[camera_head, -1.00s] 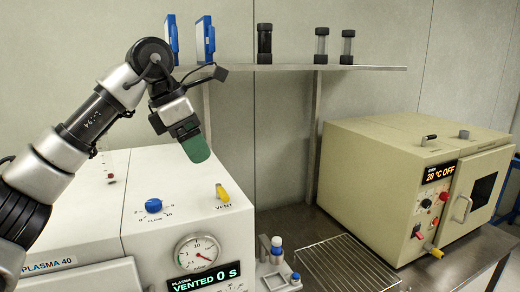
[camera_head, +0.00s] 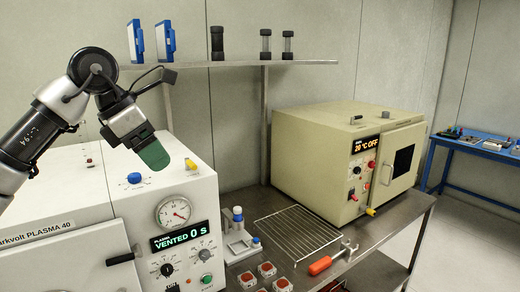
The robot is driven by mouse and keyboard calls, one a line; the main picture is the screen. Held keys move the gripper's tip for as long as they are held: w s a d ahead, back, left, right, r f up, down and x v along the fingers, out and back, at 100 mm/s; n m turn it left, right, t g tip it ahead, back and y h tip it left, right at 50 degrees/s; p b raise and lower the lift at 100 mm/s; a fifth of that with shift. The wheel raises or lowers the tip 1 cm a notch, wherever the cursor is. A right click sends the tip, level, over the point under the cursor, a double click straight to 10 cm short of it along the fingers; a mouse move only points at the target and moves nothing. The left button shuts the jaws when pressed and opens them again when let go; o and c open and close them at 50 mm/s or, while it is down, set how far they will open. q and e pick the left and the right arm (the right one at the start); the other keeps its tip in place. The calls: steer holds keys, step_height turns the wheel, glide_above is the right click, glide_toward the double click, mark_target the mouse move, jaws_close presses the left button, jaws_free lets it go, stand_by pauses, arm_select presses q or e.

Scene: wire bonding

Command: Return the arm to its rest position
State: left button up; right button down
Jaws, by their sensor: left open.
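My left arm comes in from the left. Its gripper (camera_head: 153,154) hangs over the top of the white plasma machine (camera_head: 60,262), pointing down and to the right. A dark green pad or fingertip shows at its end. It is open and I see nothing held in it. The machine's display reads "VENTED 0 S". My right gripper is not in view.
A beige oven (camera_head: 315,155) showing "20 °C OFF" stands on the steel bench. A wire rack (camera_head: 298,230), an orange-handled tool (camera_head: 322,264) and several small red-and-white parts (camera_head: 266,270) lie in front. A shelf (camera_head: 240,64) is behind. A blue table (camera_head: 485,150) stands right.

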arm_select(q)
steer(key=s+d+f+n+h, duration=0.2)
steer(key=d+f+h, duration=0.2)
steer(key=d+h, duration=0.45)
steer(key=s+d+f+n+h, duration=0.15)
steer(key=d+f+h, duration=0.25)
steer(key=d+h, duration=0.45)
steer(key=s+a+f+m+t+y, duration=0.1)
steer(key=a+f+m+t+y, duration=0.5)
steer(key=m, duration=0.6)
steer(key=s+a+f+m+t+y, duration=0.1)
steer(key=a+f+m+t+y, duration=0.25)
steer(key=f+m+y, duration=0.65)
steer(key=s+a+f+m+t+y, duration=0.1)
steer(key=a+f+m+t+y, duration=0.35)
steer(key=m, duration=0.95)
steer(key=s+a+f+n+g+y, duration=0.1)
steer(key=s+a+f+n+g, duration=0.15)
steer(key=s+f+g, duration=0.75)
steer(key=s+a+f+n+g, duration=0.3)
steer(key=s+f, duration=0.4)
steer(key=s, duration=0.7)
step_height(320, 180, down, 27)
steer(key=s+d+g, duration=0.1)
steer(key=s+a+f+g, duration=0.1)
steer(key=s+a+f, duration=0.1)
steer(key=s+f, duration=1.3)
steer(key=shift+s+a, duration=0.25)
steer(key=shift+s, duration=0.3)
